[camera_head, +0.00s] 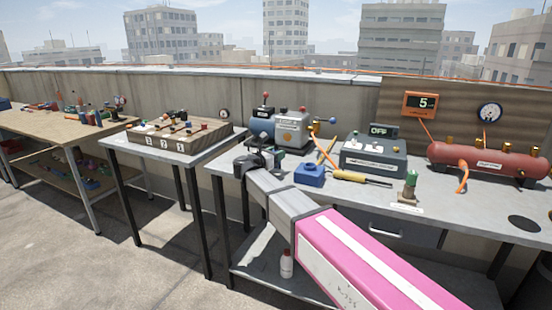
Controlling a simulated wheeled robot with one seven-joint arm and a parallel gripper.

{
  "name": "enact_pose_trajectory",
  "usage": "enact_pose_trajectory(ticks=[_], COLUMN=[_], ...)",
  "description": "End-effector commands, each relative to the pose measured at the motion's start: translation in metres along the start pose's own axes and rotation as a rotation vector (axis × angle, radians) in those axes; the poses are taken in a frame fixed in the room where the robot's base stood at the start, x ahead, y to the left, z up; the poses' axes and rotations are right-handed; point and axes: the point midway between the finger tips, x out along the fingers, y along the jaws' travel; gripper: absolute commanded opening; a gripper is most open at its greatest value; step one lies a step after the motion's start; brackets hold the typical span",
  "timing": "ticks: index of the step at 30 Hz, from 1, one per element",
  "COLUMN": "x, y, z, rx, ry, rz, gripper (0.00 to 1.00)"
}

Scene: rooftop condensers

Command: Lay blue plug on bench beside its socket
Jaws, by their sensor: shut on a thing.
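My gripper (249,163) is dark and sits at the end of my arm, over the left end of the grey bench (470,212). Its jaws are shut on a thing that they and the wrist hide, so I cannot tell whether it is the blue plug. A blue block (309,176) with a raised top stands on the bench just right of my gripper, apart from it. I cannot tell whether this block is the socket. No separate blue plug can be made out lying on the bench.
A blue-grey machine (291,128) with levers stands behind my gripper. A yellow-handled tool (362,178), a grey box (374,158), a green-topped fitting (410,184) and a red tank (487,162) occupy the bench to the right. Its front right is mostly clear.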

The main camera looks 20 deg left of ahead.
Motion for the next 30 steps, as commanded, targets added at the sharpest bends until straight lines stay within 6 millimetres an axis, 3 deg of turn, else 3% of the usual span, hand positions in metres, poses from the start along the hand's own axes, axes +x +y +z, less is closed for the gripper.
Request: enact_pose_trajectory(ticks=[4, 15, 16, 18, 30], x=[0.000, 0.000, 0.000, 0.000, -0.006], y=[0.000, 0.000, 0.000, 0.000, 0.000], z=[-0.015, -0.018, -0.018, -0.018, -0.014], rx=[0.000, 0.000, 0.000, 0.000, 0.001], ry=[-0.001, -0.001, -0.001, -0.001, -0.001], rz=[0.000, 0.000, 0.000, 0.000, 0.001], gripper=[0.17, 0.17, 0.51, 0.67, 0.67])
